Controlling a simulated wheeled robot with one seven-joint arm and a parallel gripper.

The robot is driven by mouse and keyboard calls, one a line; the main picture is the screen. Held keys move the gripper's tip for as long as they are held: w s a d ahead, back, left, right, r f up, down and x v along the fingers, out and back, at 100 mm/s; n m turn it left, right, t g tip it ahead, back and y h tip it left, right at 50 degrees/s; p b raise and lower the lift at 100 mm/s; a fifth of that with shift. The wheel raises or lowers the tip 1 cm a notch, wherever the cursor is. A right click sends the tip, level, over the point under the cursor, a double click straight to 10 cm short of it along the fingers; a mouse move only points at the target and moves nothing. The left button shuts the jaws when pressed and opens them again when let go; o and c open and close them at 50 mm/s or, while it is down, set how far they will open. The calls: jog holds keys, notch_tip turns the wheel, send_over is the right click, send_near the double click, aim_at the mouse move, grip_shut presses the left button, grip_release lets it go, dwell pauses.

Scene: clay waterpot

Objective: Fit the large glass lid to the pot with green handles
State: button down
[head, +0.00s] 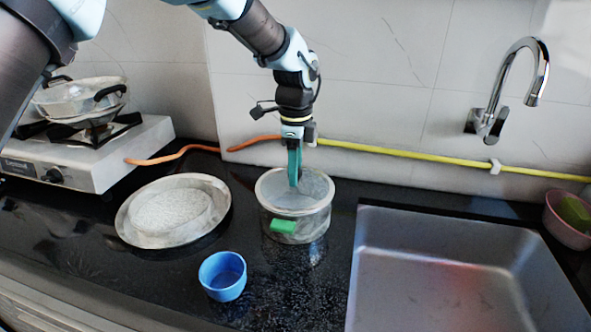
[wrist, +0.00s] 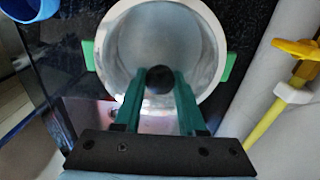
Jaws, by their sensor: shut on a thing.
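The pot (head: 306,226) is silver with green handles and stands upright on the black counter, left of the sink. Both handles show in the wrist view, where the pot (wrist: 105,62) lies under my fingers. My gripper (head: 295,183) points down over the pot's mouth. In the wrist view my gripper (wrist: 160,78) is shut on a round black knob (wrist: 160,80), which looks like the knob of the glass lid. The clear glass is hard to make out against the pot, so I cannot tell whether the lid rests on the rim or hangs just above it.
A blue cup (head: 222,276) stands in front, left of the pot. A wide metal pan or tray (head: 130,228) lies further left. The stove (head: 120,160) carries a lidded pan (head: 68,101). The sink (head: 440,275) is on the right; a yellow hose (head: 400,153) runs behind.

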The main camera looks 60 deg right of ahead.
jog(key=shift+f, duration=0.1)
dwell(0.3)
jog(key=shift+c, duration=2)
grip_release()
notch_tip(320, 180, up, 11)
jog(key=b, duration=0.2)
jog(key=shift+f, duration=0.15)
